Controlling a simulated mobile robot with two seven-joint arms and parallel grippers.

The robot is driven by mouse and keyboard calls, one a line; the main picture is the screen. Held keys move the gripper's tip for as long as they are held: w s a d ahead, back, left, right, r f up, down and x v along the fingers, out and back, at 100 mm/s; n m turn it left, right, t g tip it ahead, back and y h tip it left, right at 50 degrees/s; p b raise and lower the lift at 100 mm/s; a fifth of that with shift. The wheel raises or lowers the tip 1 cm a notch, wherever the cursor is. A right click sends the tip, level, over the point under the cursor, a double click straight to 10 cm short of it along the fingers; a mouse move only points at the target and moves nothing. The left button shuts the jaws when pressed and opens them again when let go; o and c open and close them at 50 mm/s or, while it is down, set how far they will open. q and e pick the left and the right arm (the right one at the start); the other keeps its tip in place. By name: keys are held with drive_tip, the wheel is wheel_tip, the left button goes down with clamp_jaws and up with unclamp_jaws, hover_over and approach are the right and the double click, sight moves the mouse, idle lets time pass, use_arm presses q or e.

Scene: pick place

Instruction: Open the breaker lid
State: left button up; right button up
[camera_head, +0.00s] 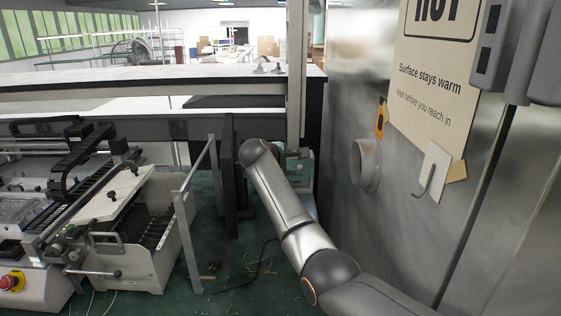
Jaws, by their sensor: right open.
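My right arm comes in from the lower right and reaches up and left to a dark, rounded wrist joint. My right gripper (292,153) is small and partly hidden beyond that joint; it is open, and I see nothing held in it. A pale grey-green box (306,168) stands just behind it, largely covered by my arm. I cannot tell whether this box is the breaker or whether the gripper touches it. No breaker lid can be made out clearly. My left gripper is not in view.
A metal cabinet wall at right carries a round fitting (365,165), a hook (433,172) and a warning sign (433,75). A machine with a white bin (150,262) and a red emergency button (11,282) stands at left. Green floor (240,265) shows between them, with a cable.

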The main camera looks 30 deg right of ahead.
drive_tip(key=v, duration=0.7)
drive_tip(key=shift+b, duration=0.35)
drive_tip(key=shift+s+a+f, duration=0.1)
drive_tip(key=shift+a, duration=0.05)
